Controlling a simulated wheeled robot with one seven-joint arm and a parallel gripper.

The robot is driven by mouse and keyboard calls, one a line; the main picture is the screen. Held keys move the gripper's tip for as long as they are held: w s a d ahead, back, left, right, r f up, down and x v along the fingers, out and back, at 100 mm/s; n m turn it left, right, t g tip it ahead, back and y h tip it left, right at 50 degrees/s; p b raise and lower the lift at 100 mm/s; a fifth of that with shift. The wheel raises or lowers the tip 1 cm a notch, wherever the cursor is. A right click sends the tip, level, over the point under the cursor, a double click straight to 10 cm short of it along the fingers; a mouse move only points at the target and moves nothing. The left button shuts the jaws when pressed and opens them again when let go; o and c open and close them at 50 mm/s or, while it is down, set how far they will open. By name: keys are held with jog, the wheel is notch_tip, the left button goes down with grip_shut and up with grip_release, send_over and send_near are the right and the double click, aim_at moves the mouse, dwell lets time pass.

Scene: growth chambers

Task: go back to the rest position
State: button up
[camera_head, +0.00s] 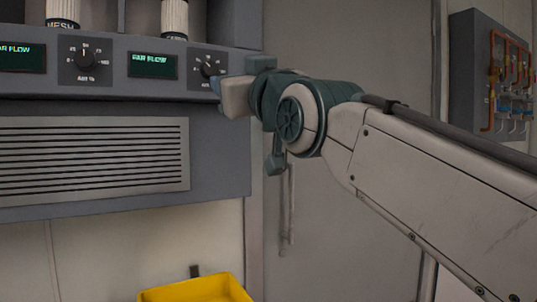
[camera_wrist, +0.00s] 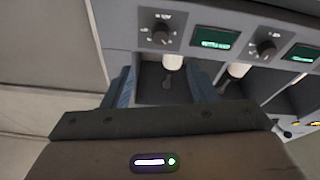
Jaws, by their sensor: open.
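My gripper (camera_wrist: 160,88) shows in the wrist view with its two blue fingers spread apart and nothing between them. In the head view my gripper (camera_head: 217,92) is at the right end of the grey control panel, close to the right-hand dial (camera_head: 207,68). The fingertips are small there and partly hidden by my wrist, so I cannot tell whether they touch the panel. My arm reaches in from the right edge.
The panel (camera_head: 110,65) has another dial (camera_head: 85,59) and green displays (camera_head: 153,66). A vent grille (camera_head: 90,158) is below. A yellow container (camera_head: 197,290) is at the bottom. A pipe box (camera_head: 475,70) hangs at right.

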jog(key=w+d+f+m+g+h+p, duration=0.25)
jog(key=d+f+h+p, duration=0.2)
jog(key=f, duration=0.45)
jog(key=w+d+f+m+g+h+p, duration=0.2)
jog(key=d+f+g+h+p, duration=0.15)
jog(key=d+f+p, duration=0.4)
jog(key=s+d+f+m+g+h+p, duration=0.2)
jog(key=s+d+f, duration=0.4)
jog(key=s+f, duration=0.3)
jog(key=s+d+f+m+g+h+p, duration=0.2)
jog(key=s+d+f+g+p, duration=0.3)
jog(key=s+f, duration=0.4)
notch_tip(320, 180, down, 3)
jog(key=shift+d+r+m+g, duration=0.2)
jog(key=shift+d+m+g, duration=0.25)
jog(key=shift+g, duration=0.65)
jog(key=c, duration=0.4)
jog(key=shift+o, duration=0.2)
jog(key=shift+w+a, duration=0.1)
